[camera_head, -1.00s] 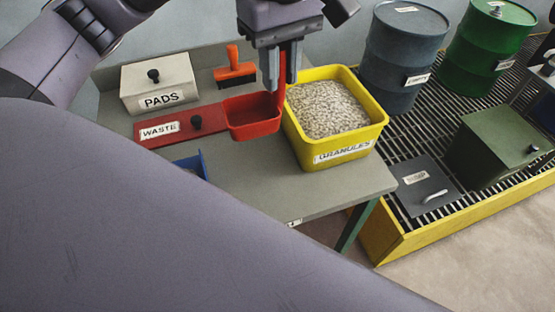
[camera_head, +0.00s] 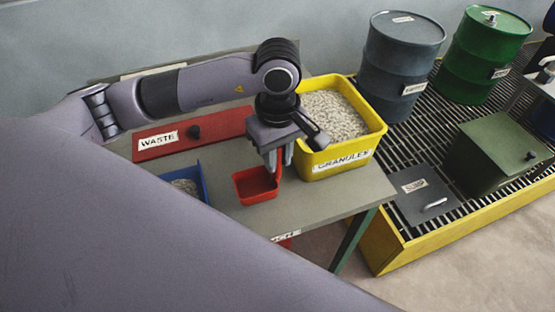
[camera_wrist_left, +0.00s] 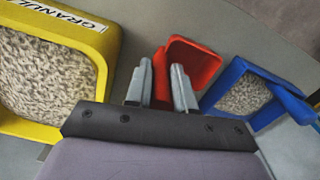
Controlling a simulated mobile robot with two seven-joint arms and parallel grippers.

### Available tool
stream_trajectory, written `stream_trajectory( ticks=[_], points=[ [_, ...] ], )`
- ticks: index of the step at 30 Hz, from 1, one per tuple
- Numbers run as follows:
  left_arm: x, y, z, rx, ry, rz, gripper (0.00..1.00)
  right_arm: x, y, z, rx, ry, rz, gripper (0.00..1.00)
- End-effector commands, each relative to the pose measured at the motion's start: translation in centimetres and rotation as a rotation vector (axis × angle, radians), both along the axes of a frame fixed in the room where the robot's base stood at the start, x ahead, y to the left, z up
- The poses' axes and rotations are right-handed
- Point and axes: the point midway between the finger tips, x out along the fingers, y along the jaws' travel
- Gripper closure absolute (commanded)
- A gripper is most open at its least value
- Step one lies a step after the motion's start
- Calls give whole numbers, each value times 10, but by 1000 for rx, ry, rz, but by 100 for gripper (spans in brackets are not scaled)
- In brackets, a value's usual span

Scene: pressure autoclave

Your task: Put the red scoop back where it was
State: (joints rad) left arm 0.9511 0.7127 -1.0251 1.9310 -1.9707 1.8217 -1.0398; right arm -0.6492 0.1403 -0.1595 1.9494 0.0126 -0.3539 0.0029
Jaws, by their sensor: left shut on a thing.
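The red scoop (camera_head: 254,187) is at the front part of the grey table, between the blue tray and the yellow granules bin. It looks empty inside. My left gripper (camera_head: 280,160) is shut on the scoop's upright handle, and the scoop also shows between the fingers in the left wrist view (camera_wrist_left: 190,62). Whether the scoop touches the table top or hangs just above it I cannot tell. My right gripper is not in view.
The yellow bin (camera_head: 338,161) of pale granules stands right of the gripper. A blue tray (camera_head: 204,183) with granules lies to the left. The red WASTE lid (camera_head: 219,126) is behind. Drums (camera_head: 400,60) stand on a grating at the right.

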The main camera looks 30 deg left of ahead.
Motion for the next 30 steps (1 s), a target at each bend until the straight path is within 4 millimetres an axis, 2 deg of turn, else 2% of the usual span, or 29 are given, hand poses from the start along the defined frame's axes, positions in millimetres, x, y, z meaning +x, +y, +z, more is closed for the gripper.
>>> stream_trajectory(
  ticks=[5,17,18,20,30],
  points=[
    [0,0,-20,0,0,1,100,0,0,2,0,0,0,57],
    [0,0,-25,0,-2,0,100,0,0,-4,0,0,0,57],
    [0,0,-24,0,-1,0,70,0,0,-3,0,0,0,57],
    [0,0,-24,0,-1,0,51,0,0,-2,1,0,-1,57],
    [0,0,-22,0,-1,1,51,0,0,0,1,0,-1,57]
  ],
)
